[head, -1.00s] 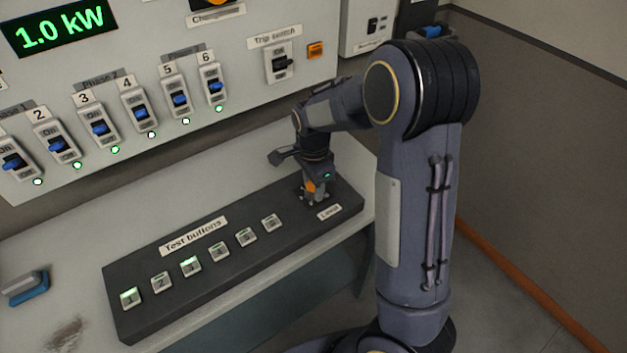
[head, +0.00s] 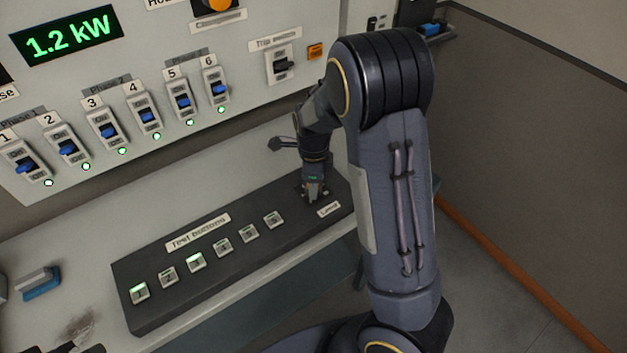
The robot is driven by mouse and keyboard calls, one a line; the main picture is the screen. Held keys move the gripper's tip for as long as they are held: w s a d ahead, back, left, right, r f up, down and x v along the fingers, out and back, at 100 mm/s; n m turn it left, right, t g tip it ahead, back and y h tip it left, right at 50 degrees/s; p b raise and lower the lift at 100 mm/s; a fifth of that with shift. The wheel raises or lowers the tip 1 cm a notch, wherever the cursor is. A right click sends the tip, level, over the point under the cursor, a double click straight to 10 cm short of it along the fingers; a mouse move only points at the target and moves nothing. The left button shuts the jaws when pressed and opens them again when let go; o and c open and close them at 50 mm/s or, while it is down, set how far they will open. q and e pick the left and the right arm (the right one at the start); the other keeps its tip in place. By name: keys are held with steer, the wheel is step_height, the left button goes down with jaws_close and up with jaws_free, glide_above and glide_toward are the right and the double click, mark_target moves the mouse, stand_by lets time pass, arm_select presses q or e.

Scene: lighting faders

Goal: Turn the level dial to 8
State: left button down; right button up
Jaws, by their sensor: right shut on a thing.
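My right gripper (head: 314,194) points down at the far right end of the dark test panel (head: 150,318). It is shut on the level dial, next to the small "Level" label (head: 329,210). The dial is mostly hidden by the fingers, so its pointer and scale numbers cannot be read. The green display (head: 66,36) on the wall panel reads 1.2 kW. My left gripper cannot be made out.
Several numbered test buttons (head: 196,261) line the panel left of the gripper. Blue breaker switches (head: 147,117) and a trip switch (head: 283,66) are on the wall behind. A blue-and-grey block (head: 41,285) lies on the desk at left. A dark, unclear shape shows at bottom left.

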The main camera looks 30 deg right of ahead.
stand_by(0.3)
steer(key=o, duration=1)
steer(key=shift+r, duration=0.1)
step_height(320, 180, up, 8)
steer(key=shift+f, duration=0.15)
steer(key=s+a+r+n+t+y, duration=0.1)
steer(key=s+a+r+n+t, duration=0.1)
steer(key=s+n, duration=0.5)
steer(key=s+a+r+n+t+y, duration=0.1)
steer(key=s+a+r+n, duration=0.2)
steer(key=s+n, duration=0.4)
steer(key=s+a+r+n+t+y, duration=0.1)
steer(key=s+a+r+n+t, duration=0.1)
steer(key=s+n, duration=0.6)
steer(key=shift+a+r+t+y, duration=0.15)
steer(key=shift+r+t+y, duration=0.15)
steer(key=shift+r+y, duration=0.15)
